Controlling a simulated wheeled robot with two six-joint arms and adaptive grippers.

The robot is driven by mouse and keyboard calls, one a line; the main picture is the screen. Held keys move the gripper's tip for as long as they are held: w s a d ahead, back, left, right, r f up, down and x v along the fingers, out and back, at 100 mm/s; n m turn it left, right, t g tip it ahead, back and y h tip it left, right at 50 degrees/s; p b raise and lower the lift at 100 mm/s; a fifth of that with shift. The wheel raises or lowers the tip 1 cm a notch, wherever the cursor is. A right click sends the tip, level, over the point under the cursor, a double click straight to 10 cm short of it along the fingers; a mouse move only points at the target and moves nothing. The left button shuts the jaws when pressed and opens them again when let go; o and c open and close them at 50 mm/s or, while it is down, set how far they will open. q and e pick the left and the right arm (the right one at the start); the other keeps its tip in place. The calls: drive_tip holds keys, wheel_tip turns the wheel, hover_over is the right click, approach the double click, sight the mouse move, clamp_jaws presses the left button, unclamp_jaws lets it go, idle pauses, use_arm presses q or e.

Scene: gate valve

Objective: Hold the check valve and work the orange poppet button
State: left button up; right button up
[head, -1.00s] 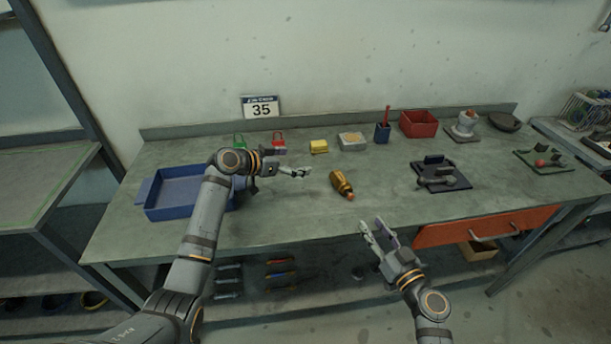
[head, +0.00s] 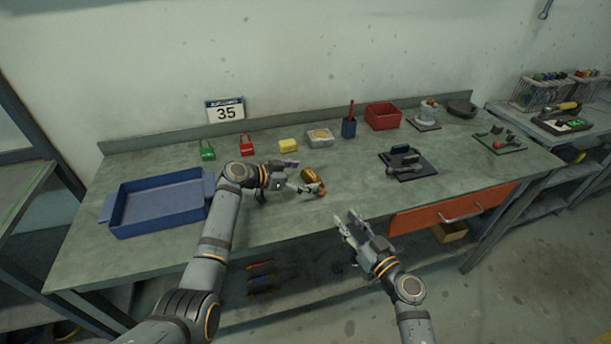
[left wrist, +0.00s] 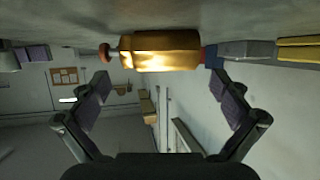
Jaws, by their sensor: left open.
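The check valve (head: 311,174) is a brass-gold body lying on the workbench, with its orange poppet button (head: 321,191) at the near end. My left gripper (head: 298,175) is open at the valve's left side, its fingers spread and partly covering it. In the left wrist view the valve (left wrist: 160,50) lies across the top, beyond the open fingertips (left wrist: 160,84), with the button (left wrist: 104,53) at its left end. I see no grip on it. My right gripper (head: 348,219) is open and empty at the bench's front edge, below and right of the valve.
A blue tray (head: 118,212) is at the left. Green (head: 207,153) and red (head: 247,150) padlocks, a yellow block (head: 288,146) and a red bin (head: 383,115) stand along the back. A dark fixture (head: 408,172) sits right of the valve. Bench around the valve is mostly clear.

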use_arm(q)
drive_tip(key=shift+w+d+f, duration=0.15)
drive_tip(key=shift+w+d, duration=0.05)
drive_tip(key=shift+d, duration=0.1)
drive_tip(key=c, duration=1.5)
use_arm(e)
drive_tip(key=shift+c, duration=0.2)
use_arm(q)
drive_tip(key=shift+c, duration=0.2)
use_arm(e)
clamp_jaws()
